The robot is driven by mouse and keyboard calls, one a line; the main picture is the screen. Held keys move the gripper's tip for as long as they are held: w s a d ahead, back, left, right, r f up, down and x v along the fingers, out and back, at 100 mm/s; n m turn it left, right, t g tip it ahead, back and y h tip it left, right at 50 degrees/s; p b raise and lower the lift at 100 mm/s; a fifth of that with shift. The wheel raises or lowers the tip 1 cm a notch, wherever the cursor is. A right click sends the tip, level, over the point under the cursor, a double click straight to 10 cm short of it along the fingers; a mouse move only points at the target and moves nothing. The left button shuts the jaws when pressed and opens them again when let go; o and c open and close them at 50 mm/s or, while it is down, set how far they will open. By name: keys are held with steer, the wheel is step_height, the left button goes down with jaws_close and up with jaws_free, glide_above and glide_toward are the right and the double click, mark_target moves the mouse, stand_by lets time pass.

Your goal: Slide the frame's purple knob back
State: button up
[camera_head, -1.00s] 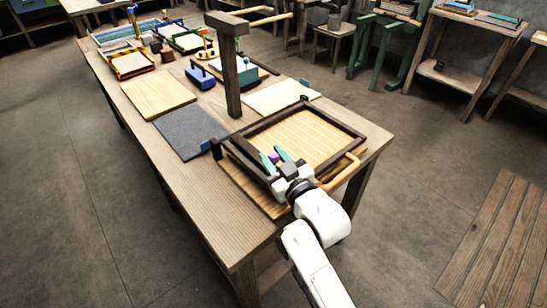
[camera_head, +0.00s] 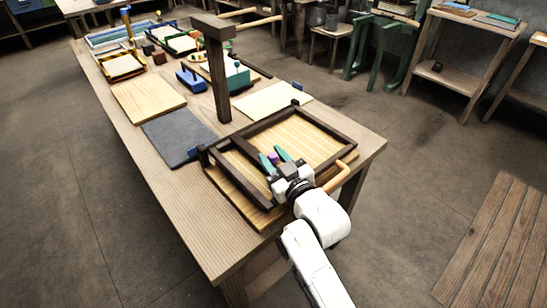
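The dark wooden frame (camera_head: 325,138) lies on a pale board at the near end of the long table. A dark crossbar (camera_head: 243,149) runs inside it, with a gap between it and the frame's left rail. The small purple knob (camera_head: 273,157) is on the near part of this bar. My gripper (camera_head: 275,156) reaches in from the near side. Its teal fingers lie on either side of the knob and appear closed on it. The gripper's body hides the knob's lower part and the near end of the bar.
A tall dark post (camera_head: 222,80) with an overhanging arm stands on the table (camera_head: 130,130) behind the frame. A curved orange-tan handle (camera_head: 338,177) sits at the frame's near right. A grey slate (camera_head: 176,136) and pale boards lie beyond.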

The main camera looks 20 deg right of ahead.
steer(key=o, duration=0.3)
steer(key=shift+o, duration=0.2)
steer(key=s+d, duration=0.1)
steer(key=s, duration=0.9)
steer(key=shift+s+d+b, duration=0.15)
steer(key=shift+s+b, duration=0.25)
steer(key=shift+b, duration=0.05)
steer(key=shift+o, duration=0.2)
